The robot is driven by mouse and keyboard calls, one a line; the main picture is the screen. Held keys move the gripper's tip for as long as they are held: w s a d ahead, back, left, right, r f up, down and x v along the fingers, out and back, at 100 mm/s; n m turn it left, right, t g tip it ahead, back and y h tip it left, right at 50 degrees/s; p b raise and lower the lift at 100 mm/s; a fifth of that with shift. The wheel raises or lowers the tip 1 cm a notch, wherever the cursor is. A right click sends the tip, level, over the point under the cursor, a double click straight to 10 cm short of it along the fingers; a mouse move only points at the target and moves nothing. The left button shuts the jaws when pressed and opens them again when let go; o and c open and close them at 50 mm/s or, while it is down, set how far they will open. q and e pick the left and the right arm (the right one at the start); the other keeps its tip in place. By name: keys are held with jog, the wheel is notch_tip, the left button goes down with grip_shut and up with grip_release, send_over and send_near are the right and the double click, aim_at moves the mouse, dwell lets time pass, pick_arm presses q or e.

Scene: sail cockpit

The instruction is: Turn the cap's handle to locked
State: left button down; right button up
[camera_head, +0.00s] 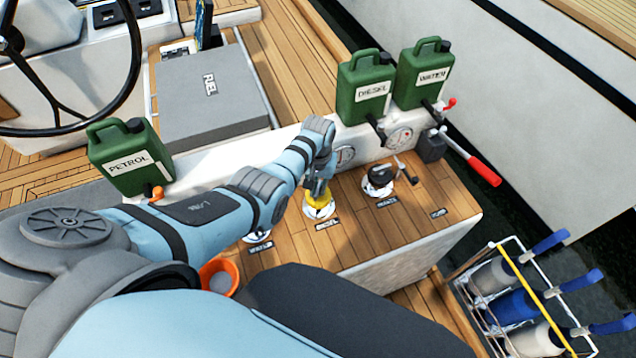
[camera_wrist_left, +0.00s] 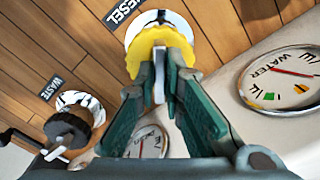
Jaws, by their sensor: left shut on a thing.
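The yellow cap (camera_head: 318,205) sits on a round white deck plate in the wooden top of the locker. In the left wrist view the yellow cap (camera_wrist_left: 150,45) is beside the DIESEL label (camera_wrist_left: 124,12). My left gripper (camera_head: 319,187) reaches down onto the cap from above. In the wrist view the green fingers of my left gripper (camera_wrist_left: 160,82) are closed on the cap's grey upright handle (camera_wrist_left: 159,85). The fingers hide part of the handle and cap. My right gripper is not in view.
A black WASTE cap (camera_head: 382,174) with a crank handle stands to the right. Gauges (camera_head: 400,138) line the white coaming behind. Green DIESEL (camera_head: 365,95), WATER (camera_head: 425,75) and PETROL (camera_head: 130,160) cans stand along it. A red-handled lever (camera_head: 484,170) sticks out at right.

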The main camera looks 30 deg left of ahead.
pick_arm(q)
jog(key=m+p, duration=0.1)
jog(key=m, duration=0.4)
jog(key=shift+m, duration=2.5)
jog(key=c, duration=1.7)
grip_release()
jog(key=shift+w+f, duration=0.1)
notch_tip(320, 180, up, 12)
jog(key=shift+r, duration=0.1)
